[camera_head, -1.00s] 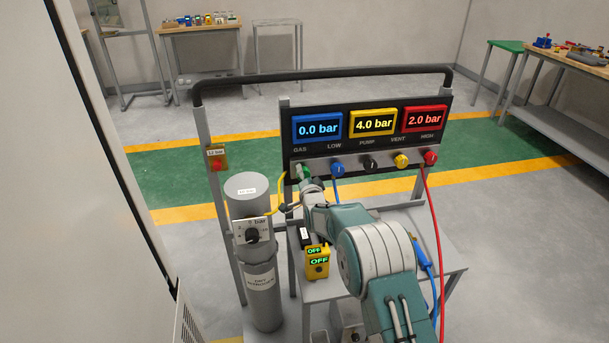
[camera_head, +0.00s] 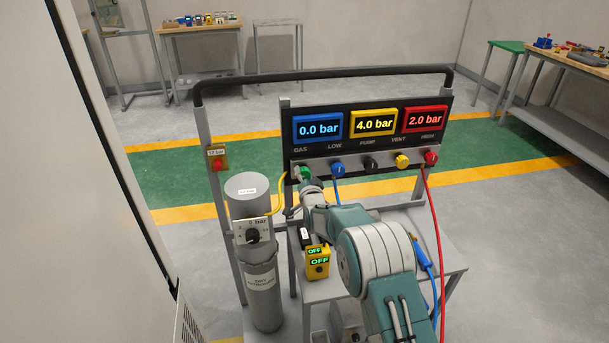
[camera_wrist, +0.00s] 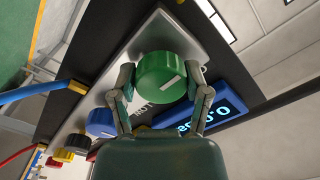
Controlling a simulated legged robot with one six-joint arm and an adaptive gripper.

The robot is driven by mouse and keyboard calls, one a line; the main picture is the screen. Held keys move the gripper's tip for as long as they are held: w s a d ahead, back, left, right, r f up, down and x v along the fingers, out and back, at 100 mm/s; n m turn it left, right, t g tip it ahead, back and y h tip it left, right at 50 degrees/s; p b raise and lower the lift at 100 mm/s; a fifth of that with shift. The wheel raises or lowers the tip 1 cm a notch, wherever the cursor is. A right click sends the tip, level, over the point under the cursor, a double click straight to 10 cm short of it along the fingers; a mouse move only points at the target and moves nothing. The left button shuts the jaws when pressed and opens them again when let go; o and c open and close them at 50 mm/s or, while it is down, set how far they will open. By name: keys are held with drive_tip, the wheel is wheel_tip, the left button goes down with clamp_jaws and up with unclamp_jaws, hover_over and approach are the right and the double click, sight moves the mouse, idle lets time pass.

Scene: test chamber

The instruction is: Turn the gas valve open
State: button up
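The gas valve is a round green knob with a white mark, at the left end of the panel's knob row. In the head view the green knob (camera_head: 304,173) shows partly behind my gripper (camera_head: 308,181). In the wrist view the green knob (camera_wrist: 160,78) sits between my two fingers (camera_wrist: 162,84), one on each side, their tips close against its rim. Its white mark runs slantwise across its face. My gripper appears shut on the knob. The blue display (camera_head: 318,129) above GAS and LOW reads 0.0 bar.
Blue (camera_head: 338,169), black (camera_head: 371,164), yellow (camera_head: 402,161) and red (camera_head: 431,158) knobs line the panel to the right. Hoses hang below. A grey cylinder (camera_head: 266,292) stands left. A yellow device (camera_head: 318,262) reading OFF is below my gripper.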

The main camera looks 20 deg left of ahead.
drive_tip(key=shift+o, duration=1.1)
drive_tip(key=shift+s+a+f, duration=0.1)
drive_tip(key=shift+f, duration=0.3)
drive_tip(key=shift+r, duration=0.15)
drive_tip(key=shift+r, duration=0.1)
drive_tip(key=shift+s+d+r, duration=0.1)
drive_tip(key=shift+d, duration=0.2)
drive_tip(key=v, duration=1.1)
drive_tip(key=shift+s, duration=0.25)
drive_tip(key=shift+a, duration=0.1)
